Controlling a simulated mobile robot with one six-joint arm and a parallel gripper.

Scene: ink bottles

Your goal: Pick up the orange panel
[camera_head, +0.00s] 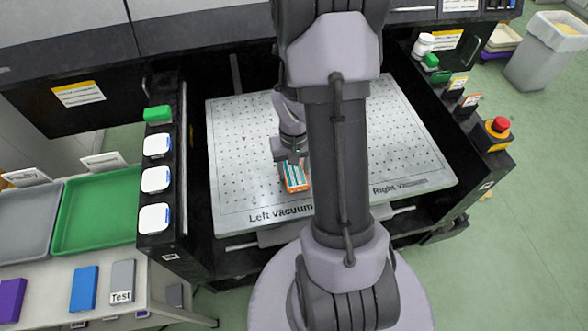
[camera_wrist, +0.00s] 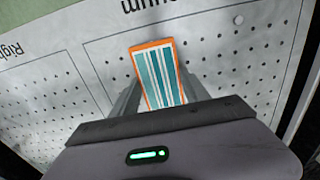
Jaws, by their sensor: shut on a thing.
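The orange panel (camera_head: 296,178) is a small block with an orange rim and a face striped in teal and white. It is at the front of the left half of the perforated metal plate (camera_head: 235,150), near the "Left vacuum" lettering. My gripper (camera_head: 289,163) is above it, pointing down, with its fingers shut on the panel. In the wrist view the orange panel (camera_wrist: 158,72) sits between the two fingers of my gripper (camera_wrist: 162,92), its far end sticking out beyond them. I cannot tell whether it touches the plate. My arm hides the plate's middle.
A green tray (camera_head: 97,239) and a grey tray (camera_head: 22,228) are at left, with a blue block (camera_head: 84,288), a purple block (camera_head: 11,299) and a grey "Test" block (camera_head: 122,284) in front. Black side rails flank the plate; a red button (camera_head: 500,125) is on the right one.

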